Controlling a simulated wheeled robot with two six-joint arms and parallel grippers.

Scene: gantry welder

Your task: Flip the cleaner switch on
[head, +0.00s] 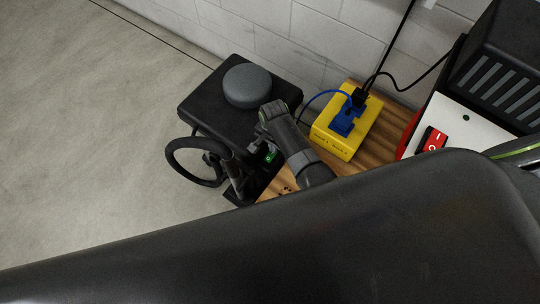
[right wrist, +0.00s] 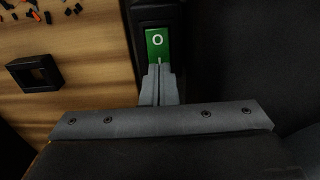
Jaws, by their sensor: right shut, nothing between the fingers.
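The cleaner switch is a green rocker marked O. It shows close up in the right wrist view (right wrist: 157,45) and as a small green patch in the head view (head: 270,157). It sits in a black housing on the cleaner (head: 202,101), a black box. My right gripper (right wrist: 159,84) is shut and empty. Its fingertips are at the lower edge of the green rocker; I cannot tell whether they touch it. In the head view my right arm reaches over beside the switch, and the fingers are hard to make out. My left gripper is not in view.
A round grey lid (head: 247,86) lies on the cleaner, with a black ring (head: 172,173) at its left. A yellow box (head: 337,139) with blue plugs stands on the wooden bench (head: 395,118). A red switch (head: 432,143) is on a white panel at right. A wall stands behind.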

